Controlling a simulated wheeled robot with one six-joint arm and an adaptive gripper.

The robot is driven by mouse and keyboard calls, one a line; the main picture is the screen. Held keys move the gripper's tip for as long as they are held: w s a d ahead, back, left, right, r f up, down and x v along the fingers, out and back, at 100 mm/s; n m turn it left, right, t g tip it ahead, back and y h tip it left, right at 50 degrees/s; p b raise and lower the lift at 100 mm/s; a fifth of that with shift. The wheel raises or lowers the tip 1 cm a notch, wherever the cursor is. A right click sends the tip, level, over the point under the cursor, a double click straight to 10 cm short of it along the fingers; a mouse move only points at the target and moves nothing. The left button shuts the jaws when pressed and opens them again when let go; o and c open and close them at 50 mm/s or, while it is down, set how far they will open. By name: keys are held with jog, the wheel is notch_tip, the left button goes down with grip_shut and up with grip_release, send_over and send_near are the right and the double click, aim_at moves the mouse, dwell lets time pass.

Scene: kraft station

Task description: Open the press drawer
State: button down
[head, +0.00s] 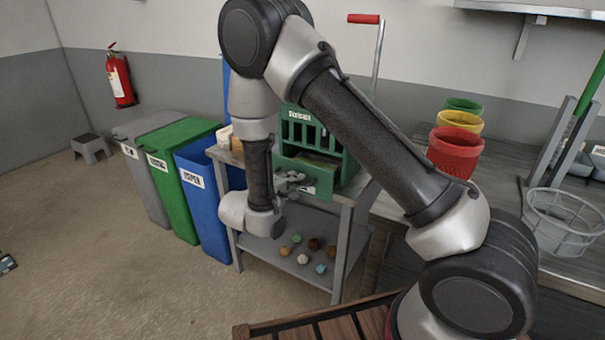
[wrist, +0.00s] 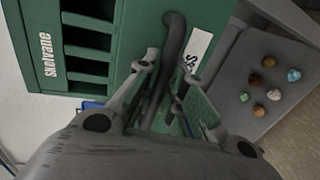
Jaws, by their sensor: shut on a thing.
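The green press (head: 312,132) stands on a grey metal table, with a red-tipped lever above it. Its drawer front (head: 322,184) is a green panel low on the press; it appears to stand forward of the body, but how far is hard to tell. In the wrist view the press (wrist: 60,50) shows slots and white lettering, and the drawer front (wrist: 145,30) has a white label. A dark curved handle (wrist: 174,28) runs between the fingers. My gripper (wrist: 170,72) is shut on this handle. In the head view my gripper (head: 291,184) is partly hidden by my arm.
Several small coloured balls (head: 303,259) lie on the lower shelf of the table (head: 262,190). Grey, green (head: 178,135) and blue (head: 205,170) bins stand left of it. Red, yellow and green buckets (head: 455,150) stand on a counter at right.

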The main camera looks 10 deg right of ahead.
jog(key=f+v, duration=0.2)
jog(key=v, duration=0.9)
jog(key=shift+f, duration=0.15)
jog(key=shift+s+a, duration=0.15)
jog(key=c, duration=1.5)
grip_release()
jog(key=v, duration=1.2)
jog(key=shift+f, duration=0.1)
